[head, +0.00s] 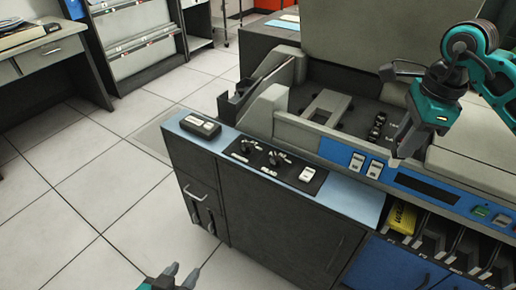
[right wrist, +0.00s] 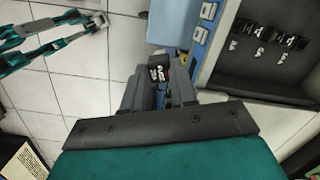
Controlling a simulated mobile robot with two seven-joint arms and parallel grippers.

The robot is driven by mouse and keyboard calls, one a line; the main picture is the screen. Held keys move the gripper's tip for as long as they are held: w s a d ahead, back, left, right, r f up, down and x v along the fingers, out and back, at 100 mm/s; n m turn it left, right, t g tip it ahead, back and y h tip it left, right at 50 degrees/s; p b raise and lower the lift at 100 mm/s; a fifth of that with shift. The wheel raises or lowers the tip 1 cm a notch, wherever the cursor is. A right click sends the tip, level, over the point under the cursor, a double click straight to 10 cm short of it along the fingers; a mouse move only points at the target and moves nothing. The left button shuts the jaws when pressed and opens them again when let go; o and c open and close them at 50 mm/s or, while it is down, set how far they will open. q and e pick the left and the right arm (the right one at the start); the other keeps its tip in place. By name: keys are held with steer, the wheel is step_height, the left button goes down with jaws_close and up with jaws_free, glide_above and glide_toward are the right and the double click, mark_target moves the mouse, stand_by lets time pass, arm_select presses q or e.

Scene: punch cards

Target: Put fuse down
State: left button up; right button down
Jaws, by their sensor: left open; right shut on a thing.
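My right gripper (head: 398,152) hangs over the front rail of the machine and points down. It is shut on a small dark piece with white marks, the fuse (right wrist: 157,74), seen between its fingers in the right wrist view. Much of the fuse is hidden by the fingers, and in the head view I cannot make it out. Several small black parts (head: 377,127) stand in a row inside the open machine bay (head: 340,115), with white labels beside them. My left gripper (head: 172,275) is open and empty, low over the floor in front of the cabinet.
A black box (head: 200,125) lies on the blue cabinet top (head: 345,200), left of a panel with knobs (head: 275,162). Below the blue control strip, a yellow item (head: 402,218) sits in a row of slots. The floor (head: 100,210) to the left is clear.

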steer(key=m, duration=0.1)
steer(key=d+r+m, duration=0.1)
steer(key=m, duration=0.1)
steer(key=d+m, duration=0.1)
steer(key=shift+w+r+p, duration=0.15)
steer(key=shift+r+p, duration=0.2)
steer(key=shift+r, duration=0.05)
steer(key=shift+f, duration=0.1)
step_height(320, 180, down, 20)
steer(key=shift+r, duration=0.1)
steer(key=shift+b, duration=0.45)
steer(key=c, duration=0.9)
jaws_free()
